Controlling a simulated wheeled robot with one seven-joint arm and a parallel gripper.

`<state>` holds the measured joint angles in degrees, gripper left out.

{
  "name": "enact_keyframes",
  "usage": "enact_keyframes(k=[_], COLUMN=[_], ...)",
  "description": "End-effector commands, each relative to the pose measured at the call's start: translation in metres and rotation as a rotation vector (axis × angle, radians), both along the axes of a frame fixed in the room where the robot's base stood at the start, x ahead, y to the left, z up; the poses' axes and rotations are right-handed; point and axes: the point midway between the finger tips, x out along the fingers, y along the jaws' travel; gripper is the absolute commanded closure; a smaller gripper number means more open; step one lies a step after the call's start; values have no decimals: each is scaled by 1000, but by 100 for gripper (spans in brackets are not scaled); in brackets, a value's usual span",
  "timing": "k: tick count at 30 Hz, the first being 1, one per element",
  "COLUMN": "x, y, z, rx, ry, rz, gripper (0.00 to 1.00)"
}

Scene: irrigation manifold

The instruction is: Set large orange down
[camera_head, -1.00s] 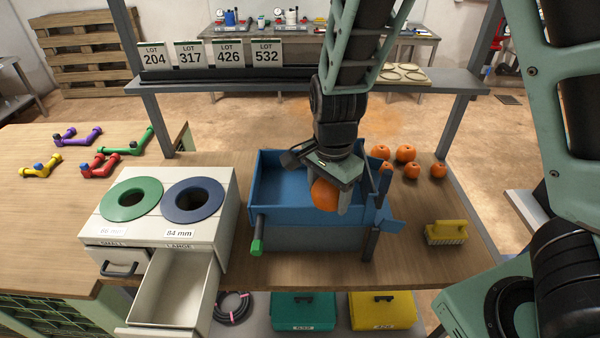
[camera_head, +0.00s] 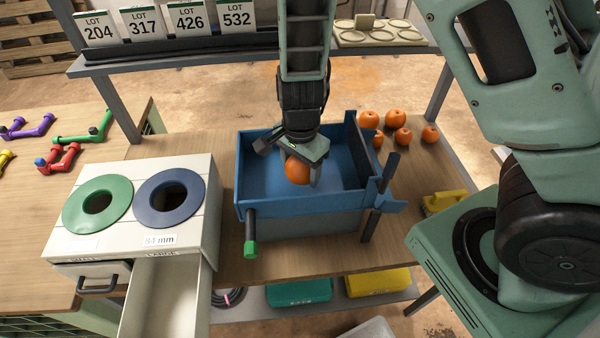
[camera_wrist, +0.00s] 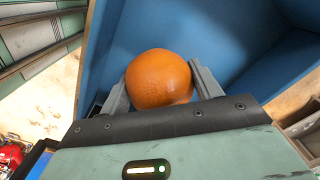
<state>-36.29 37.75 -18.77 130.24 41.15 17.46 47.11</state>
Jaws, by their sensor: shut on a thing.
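My gripper (camera_head: 300,180) is shut on a large orange (camera_head: 297,170), which also shows between the two fingers in the wrist view (camera_wrist: 158,78). The gripper and orange are over the blue bin (camera_head: 243,195), toward its near side. The wrist view shows blue bin walls and floor behind the fruit. I cannot tell whether the orange touches the bin floor; part of it is hidden by the fingers.
Left of the bin is a white sorter with a green ring (camera_head: 75,205), a blue ring (camera_head: 152,207) and an open drawer (camera_head: 165,300). Several oranges (camera_head: 403,136) lie behind the bin at right. A yellow brush (camera_head: 443,202) lies right. A shelf with lot cards (camera_head: 187,17) runs behind.

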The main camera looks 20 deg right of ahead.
Motion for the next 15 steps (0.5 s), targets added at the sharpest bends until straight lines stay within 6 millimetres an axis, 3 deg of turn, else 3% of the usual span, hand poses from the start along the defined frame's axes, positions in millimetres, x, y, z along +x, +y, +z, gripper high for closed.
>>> enact_keyframes(k=[5, 15], x=[0, 0], y=[-1, 0], z=[-22, -25], rx=[0, 0], ry=[1, 0], rz=[-1, 1], gripper=[59, 59])
